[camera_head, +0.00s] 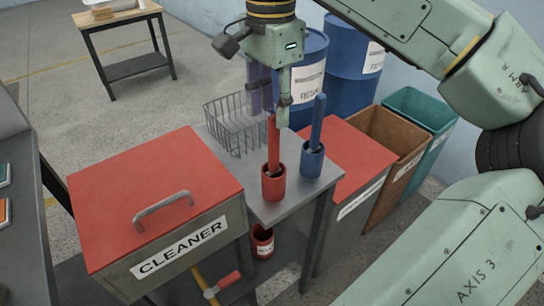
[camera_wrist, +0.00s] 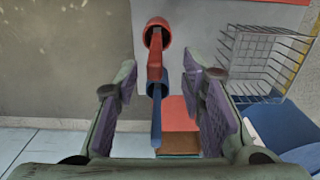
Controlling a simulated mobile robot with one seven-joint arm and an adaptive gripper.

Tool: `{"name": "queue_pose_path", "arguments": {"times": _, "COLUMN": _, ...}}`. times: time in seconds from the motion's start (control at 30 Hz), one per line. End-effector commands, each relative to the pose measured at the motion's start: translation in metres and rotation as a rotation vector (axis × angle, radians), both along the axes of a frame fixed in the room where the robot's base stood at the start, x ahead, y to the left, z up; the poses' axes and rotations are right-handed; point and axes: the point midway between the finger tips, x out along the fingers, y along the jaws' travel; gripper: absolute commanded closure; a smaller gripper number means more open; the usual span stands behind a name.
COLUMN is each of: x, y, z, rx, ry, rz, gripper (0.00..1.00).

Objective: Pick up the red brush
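The red brush (camera_head: 273,148) stands upright in a red cup (camera_head: 273,186) on a grey table (camera_head: 283,207). Its handle points up toward my gripper (camera_head: 272,105). My gripper is open, with its fingertips around the height of the handle's top. In the wrist view the red brush (camera_wrist: 154,62) and red cup (camera_wrist: 158,27) show between the spread purple-padded fingers of my gripper (camera_wrist: 162,75). Whether a finger touches the handle I cannot tell. The brush's lower end is hidden in the cup.
A blue brush (camera_head: 317,122) in a blue cup (camera_head: 312,160) stands close to the right. A wire basket (camera_head: 232,130) is behind. A red-lidded CLEANER box (camera_head: 160,195) is left; a brown bin (camera_head: 388,135) and teal bin (camera_head: 422,108) are right. Blue drums (camera_head: 355,60) stand behind.

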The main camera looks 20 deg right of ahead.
Motion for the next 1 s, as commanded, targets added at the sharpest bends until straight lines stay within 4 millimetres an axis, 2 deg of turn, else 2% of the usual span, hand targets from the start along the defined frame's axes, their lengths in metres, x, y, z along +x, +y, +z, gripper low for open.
{"name": "queue_pose_path", "arguments": {"times": 0.27, "x": -0.002, "y": -0.001, "z": -0.023, "rx": 0.003, "ry": 0.001, "rz": 0.000, "gripper": 0.63}}
{"name": "queue_pose_path", "arguments": {"times": 0.57, "x": -0.005, "y": -0.003, "z": -0.063, "rx": 0.004, "ry": 0.001, "rz": 0.002, "gripper": 0.63}}
{"name": "queue_pose_path", "arguments": {"times": 0.83, "x": -0.005, "y": -0.003, "z": -0.067, "rx": 0.005, "ry": -0.001, "rz": 0.001, "gripper": 0.63}}
{"name": "queue_pose_path", "arguments": {"times": 1.0, "x": -0.005, "y": -0.003, "z": -0.067, "rx": 0.005, "ry": -0.001, "rz": 0.002, "gripper": 0.75}}
